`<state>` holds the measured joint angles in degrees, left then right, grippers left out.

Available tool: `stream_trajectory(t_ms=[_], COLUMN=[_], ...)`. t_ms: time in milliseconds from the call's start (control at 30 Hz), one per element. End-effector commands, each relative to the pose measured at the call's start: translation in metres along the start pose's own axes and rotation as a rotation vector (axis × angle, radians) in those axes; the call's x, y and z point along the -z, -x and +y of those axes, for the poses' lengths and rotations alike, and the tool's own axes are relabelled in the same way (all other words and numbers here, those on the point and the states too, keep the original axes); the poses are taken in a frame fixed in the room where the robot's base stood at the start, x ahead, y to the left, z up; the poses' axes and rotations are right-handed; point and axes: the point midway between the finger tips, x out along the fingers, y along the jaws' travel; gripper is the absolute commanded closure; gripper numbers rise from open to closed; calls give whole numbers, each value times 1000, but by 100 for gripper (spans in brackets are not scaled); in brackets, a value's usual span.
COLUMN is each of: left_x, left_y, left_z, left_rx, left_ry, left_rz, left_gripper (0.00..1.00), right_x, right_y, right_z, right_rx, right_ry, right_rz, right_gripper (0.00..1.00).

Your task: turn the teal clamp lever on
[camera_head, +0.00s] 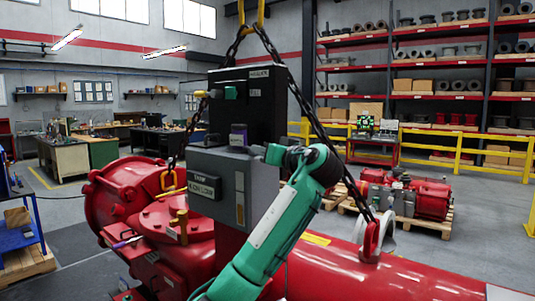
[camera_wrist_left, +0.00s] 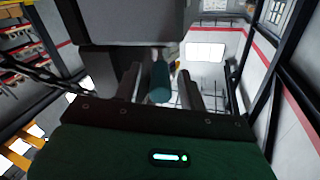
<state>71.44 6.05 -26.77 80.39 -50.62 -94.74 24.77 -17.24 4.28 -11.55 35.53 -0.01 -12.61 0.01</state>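A teal cylindrical lever (camera_wrist_left: 160,80) shows in the left wrist view, below a grey box face. It lies between the two dark fingers of my left gripper (camera_wrist_left: 160,88), with a visible gap on each side. The gripper is open around it and not clamped. In the head view, the only arm that shows is teal and reaches up from the bottom centre. Its gripper end (camera_head: 258,151) is at the right edge of the grey control box (camera_head: 215,165). The fingers there are too small to make out, and I cannot pick out the lever. My right gripper is not in view.
Chains (camera_head: 300,100) hang close to the arm. A red valve body (camera_head: 125,190) and a red pipe (camera_head: 340,275) lie below. Yellow railings (camera_head: 475,150) stand behind.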

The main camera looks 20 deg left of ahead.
Motion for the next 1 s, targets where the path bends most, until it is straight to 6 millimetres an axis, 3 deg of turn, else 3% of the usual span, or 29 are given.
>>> stream_trajectory(t_ms=[367, 800, 1000], left_x=[-4, -5, -3], left_y=[8, 101, 129], left_z=[2, 3, 2], left_rx=[-2, -4, -2], left_ry=[0, 1, 0], left_rz=[-3, 0, -1], left_gripper=[59, 59, 59], right_x=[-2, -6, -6], right_y=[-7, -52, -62], right_z=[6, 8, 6], right_rx=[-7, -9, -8], right_ry=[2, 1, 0], right_rz=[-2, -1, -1], right_gripper=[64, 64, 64])
